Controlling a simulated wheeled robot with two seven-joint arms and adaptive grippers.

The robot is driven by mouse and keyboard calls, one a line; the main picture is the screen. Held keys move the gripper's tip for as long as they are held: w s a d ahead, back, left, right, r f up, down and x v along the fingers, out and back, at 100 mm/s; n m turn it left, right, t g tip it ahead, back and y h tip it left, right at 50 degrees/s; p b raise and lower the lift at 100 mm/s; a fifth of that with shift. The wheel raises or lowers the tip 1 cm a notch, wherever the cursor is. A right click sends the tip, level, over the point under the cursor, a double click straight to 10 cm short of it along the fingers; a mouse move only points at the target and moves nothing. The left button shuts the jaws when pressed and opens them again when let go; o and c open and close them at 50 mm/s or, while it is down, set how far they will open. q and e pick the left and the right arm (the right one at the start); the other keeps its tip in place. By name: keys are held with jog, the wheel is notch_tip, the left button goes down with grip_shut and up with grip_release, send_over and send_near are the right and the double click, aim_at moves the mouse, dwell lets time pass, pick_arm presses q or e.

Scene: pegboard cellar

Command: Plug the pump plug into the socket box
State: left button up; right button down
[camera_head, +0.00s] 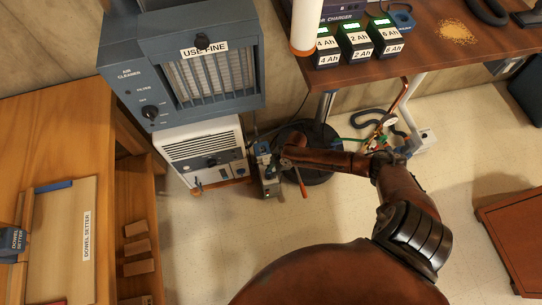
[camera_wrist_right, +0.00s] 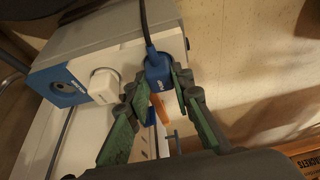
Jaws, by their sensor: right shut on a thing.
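The pump plug (camera_wrist_right: 158,68) is blue with a black cable running up from it, in the right wrist view. My right gripper (camera_wrist_right: 160,84) has its green-padded fingers shut on it. The plug is at the right part of the pale socket box (camera_wrist_right: 128,60), which has a blue end panel. A white plug (camera_wrist_right: 104,85) sits on the same face, left of the blue one. Whether the blue plug's pins are in a socket is hidden. In the head view my right gripper (camera_head: 268,157) is low beside the white unit, small and partly hidden. My left gripper is not in view.
The air cleaner (camera_head: 190,65) stands on a white unit (camera_head: 205,150) left of my right gripper. A workbench (camera_head: 450,50) with battery packs (camera_head: 355,42) is at upper right. Hoses (camera_head: 375,125) lie beneath it. A wooden bench (camera_head: 60,125) is at left. Open floor shows right of my arm.

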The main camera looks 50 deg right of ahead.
jog(key=c, duration=1.6)
grip_release()
jog(key=shift+o, duration=0.4)
jog(key=o, duration=0.4)
jog(key=shift+r, duration=0.1)
jog(key=shift+r+p, duration=2.5)
jog(key=shift+r, duration=1)
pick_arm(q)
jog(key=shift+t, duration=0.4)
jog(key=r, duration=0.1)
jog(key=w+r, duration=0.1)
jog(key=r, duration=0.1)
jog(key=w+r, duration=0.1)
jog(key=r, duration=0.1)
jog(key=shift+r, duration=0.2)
pick_arm(e)
jog(key=shift+f, duration=0.1)
